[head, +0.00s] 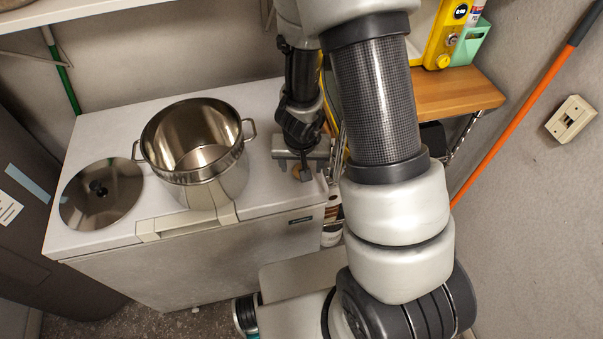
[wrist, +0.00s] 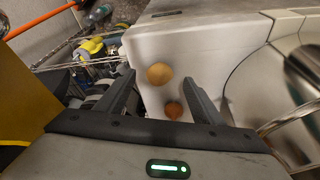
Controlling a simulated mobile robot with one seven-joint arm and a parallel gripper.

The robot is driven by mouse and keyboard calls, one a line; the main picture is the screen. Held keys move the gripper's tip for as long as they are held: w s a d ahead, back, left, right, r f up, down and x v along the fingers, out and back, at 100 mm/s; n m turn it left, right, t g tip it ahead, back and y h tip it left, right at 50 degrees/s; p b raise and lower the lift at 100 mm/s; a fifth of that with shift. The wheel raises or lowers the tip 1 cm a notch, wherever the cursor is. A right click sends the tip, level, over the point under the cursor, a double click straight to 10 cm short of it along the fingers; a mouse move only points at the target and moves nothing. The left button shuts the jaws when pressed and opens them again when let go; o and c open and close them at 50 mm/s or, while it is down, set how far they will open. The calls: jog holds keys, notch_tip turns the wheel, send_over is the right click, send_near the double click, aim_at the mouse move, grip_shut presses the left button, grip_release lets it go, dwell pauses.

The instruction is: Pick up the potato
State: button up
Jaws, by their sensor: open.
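A round tan-yellow item (wrist: 159,74), which looks like the potato, lies on the white chest lid. In the wrist view it sits between the tips of my gripper (wrist: 158,78), nearer the left finger. A smaller reddish-brown round item (wrist: 173,110) lies close by, also between the fingers in the picture. I cannot tell for sure which is the potato. In the head view my gripper (head: 293,171) is open and points down over the lid's right end. Only a bit of brown (head: 297,172) shows between its fingers. Whether the fingers touch anything is unclear.
A large steel pot (head: 199,155) stands left of my gripper on the white chest (head: 130,115), with its lid (head: 101,193) farther left. A wooden shelf (head: 450,92) with yellow and green items is at right. The chest's edge is close to my gripper.

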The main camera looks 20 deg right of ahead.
jog(key=b+x, duration=0.1)
jog(key=x, duration=0.1)
jog(key=b+x, duration=0.1)
jog(key=x, duration=0.2)
jog(key=shift+w+d+r, duration=0.1)
jog(key=shift+w+d, duration=0.05)
jog(key=shift+w, duration=0.2)
jog(key=shift+c, duration=0.4)
jog(key=c, duration=1.1)
